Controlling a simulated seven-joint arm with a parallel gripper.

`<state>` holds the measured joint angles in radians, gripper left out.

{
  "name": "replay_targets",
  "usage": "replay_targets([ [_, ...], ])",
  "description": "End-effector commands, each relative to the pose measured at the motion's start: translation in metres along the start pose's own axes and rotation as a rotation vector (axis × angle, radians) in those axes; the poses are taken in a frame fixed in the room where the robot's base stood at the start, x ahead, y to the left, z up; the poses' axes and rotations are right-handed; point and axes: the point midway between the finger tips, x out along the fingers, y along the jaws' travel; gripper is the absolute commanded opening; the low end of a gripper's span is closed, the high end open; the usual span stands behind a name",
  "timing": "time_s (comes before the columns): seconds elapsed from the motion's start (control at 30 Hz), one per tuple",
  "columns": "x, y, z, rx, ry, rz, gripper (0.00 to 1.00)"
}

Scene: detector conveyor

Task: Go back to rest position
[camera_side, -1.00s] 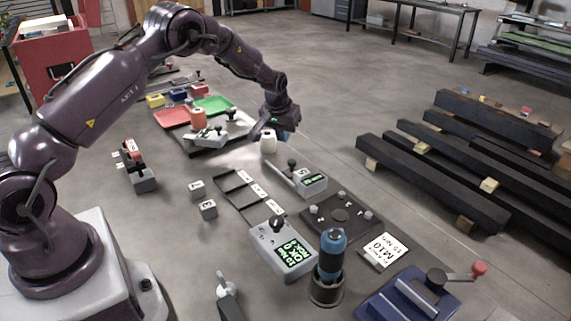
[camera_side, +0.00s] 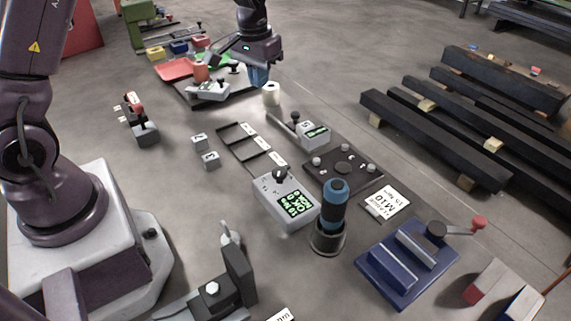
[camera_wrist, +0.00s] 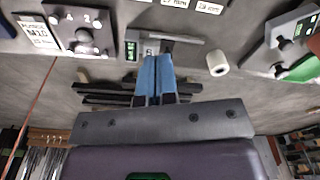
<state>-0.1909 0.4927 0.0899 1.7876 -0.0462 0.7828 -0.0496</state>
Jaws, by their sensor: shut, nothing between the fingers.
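My gripper (camera_side: 258,76) hangs from the raised arm at the top middle of the side view, above the floor near the trays. In the wrist view its two blue fingers (camera_wrist: 157,75) are pressed together with nothing between them. It touches no object that I can see. A white cylinder (camera_side: 271,93) stands a little below and right of it in the side view, and also shows in the wrist view (camera_wrist: 217,63).
A red tray (camera_side: 173,69) lies left of my gripper. A grey device with green display (camera_side: 287,203), a blue-topped tool in a holder (camera_side: 334,205) and a blue vise (camera_side: 405,262) stand nearer. Black beams (camera_side: 440,125) lie at right.

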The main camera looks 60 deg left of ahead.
Motion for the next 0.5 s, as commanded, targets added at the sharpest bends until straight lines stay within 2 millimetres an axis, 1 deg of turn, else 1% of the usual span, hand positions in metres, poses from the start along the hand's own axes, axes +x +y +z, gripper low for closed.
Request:
replay_targets([
  [0.03, -0.023, 0.007, 0.017, 0.027, 0.012, 0.01, 0.0],
  [0.1, -0.047, 0.013, 0.041, 0.061, 0.023, 0.021, 0.0],
  [0.17, -0.066, 0.018, 0.062, 0.091, 0.034, 0.029, 0.0],
  [0.2, -0.077, 0.02, 0.076, 0.111, 0.044, 0.033, 0.0],
  [0.33, -0.107, 0.025, 0.122, 0.175, 0.087, 0.046, 0.0],
  [0.5, -0.133, 0.027, 0.179, 0.252, 0.17, 0.06, 0.0],
])
